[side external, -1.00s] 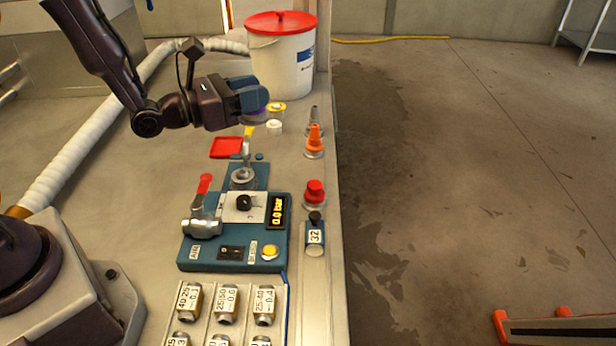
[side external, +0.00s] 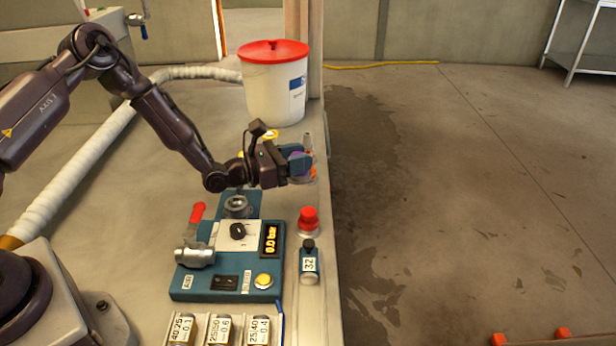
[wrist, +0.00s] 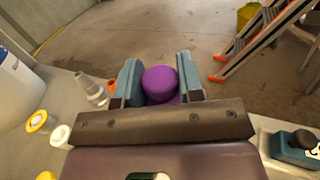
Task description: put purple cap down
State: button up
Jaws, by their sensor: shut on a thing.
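The purple cap (wrist: 160,83) is rounded and sits between the two blue fingers of my gripper (wrist: 158,80) in the wrist view. My gripper is shut on it. In the side external view my gripper (side external: 300,163) is over the right edge strip of the bench, and only a little purple shows there. The orange cone-shaped piece (side external: 309,160) is mostly hidden behind the fingers. I cannot tell whether the purple cap touches anything below it.
A red cap (side external: 308,218) and a black-topped part labelled 32 (side external: 309,258) stand nearer along the bench edge. The blue press panel (side external: 225,280) is on the left. A white bucket with red lid (side external: 275,90) stands behind. Open floor lies beyond the edge.

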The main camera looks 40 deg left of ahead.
jog(key=w+f, duration=0.2)
jog(key=f, duration=0.1)
jog(key=shift+w+f, duration=0.1)
jog(key=shift+w, duration=0.25)
jog(key=shift+w+f, duration=0.15)
jog(key=shift+f, duration=1.5)
jog(key=shift+f, duration=0.6)
jog(key=o, duration=1)
jog(key=shift+o, duration=0.2)
